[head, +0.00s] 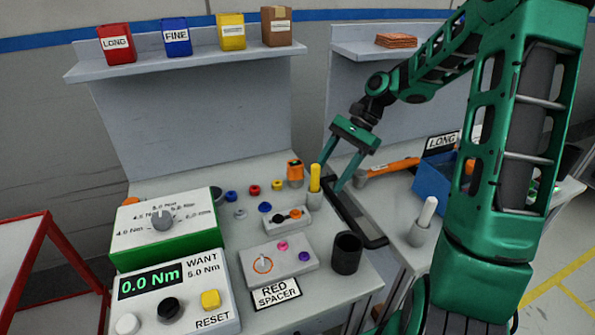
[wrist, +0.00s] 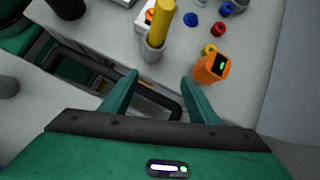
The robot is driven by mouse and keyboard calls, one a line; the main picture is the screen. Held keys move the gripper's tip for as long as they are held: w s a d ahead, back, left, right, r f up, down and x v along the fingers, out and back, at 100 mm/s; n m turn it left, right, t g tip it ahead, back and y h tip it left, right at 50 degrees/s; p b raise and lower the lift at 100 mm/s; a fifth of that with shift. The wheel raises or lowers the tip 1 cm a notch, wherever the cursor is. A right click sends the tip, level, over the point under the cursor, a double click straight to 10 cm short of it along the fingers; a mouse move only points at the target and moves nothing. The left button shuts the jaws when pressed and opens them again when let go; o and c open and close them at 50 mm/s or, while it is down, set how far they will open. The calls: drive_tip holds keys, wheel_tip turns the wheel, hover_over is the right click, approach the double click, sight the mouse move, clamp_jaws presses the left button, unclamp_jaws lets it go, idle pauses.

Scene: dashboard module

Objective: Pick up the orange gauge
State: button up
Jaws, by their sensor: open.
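The orange gauge (head: 295,171) stands on the grey workbench towards its back right, to the left of my gripper in the head view. In the wrist view the orange gauge (wrist: 212,68) shows a dark face with a green mark and lies ahead, just right of the right fingertip. My gripper (head: 344,173) is green, open and empty, its fingers pointing down. In the wrist view my gripper (wrist: 159,77) has its fingers apart, with nothing between them.
A yellow-handled tool in a grey holder (head: 315,185) stands between the gauge and my gripper. Several small coloured knobs are near the gauge. A black cup (head: 347,253) stands in front. A shelf (head: 190,57) holds several boxes behind.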

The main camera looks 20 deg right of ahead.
sight(301, 161)
drive_tip(key=shift+w+f+m+y, duration=0.15)
drive_tip(key=shift+w+m+y, duration=0.55)
drive_tip(key=shift+w+y, duration=0.4)
drive_tip(key=w+r+m+y, duration=0.1)
drive_tip(key=w+a+r+y, duration=0.1)
drive_tip(key=w, duration=0.1)
drive_tip(key=w+a+r+m+t+y, duration=0.1)
drive_tip(key=w, duration=0.1)
drive_tip(key=shift+m, duration=0.3)
drive_tip(key=x, duration=0.5)
drive_tip(key=shift+f+x, duration=0.15)
drive_tip(key=shift+x, duration=1.2)
drive_tip(key=shift+f+x, duration=0.15)
drive_tip(key=shift+x, duration=1.25)
drive_tip(key=shift+d, duration=0.2)
drive_tip(key=shift+c, duration=0.6)
drive_tip(key=c, duration=1.1)
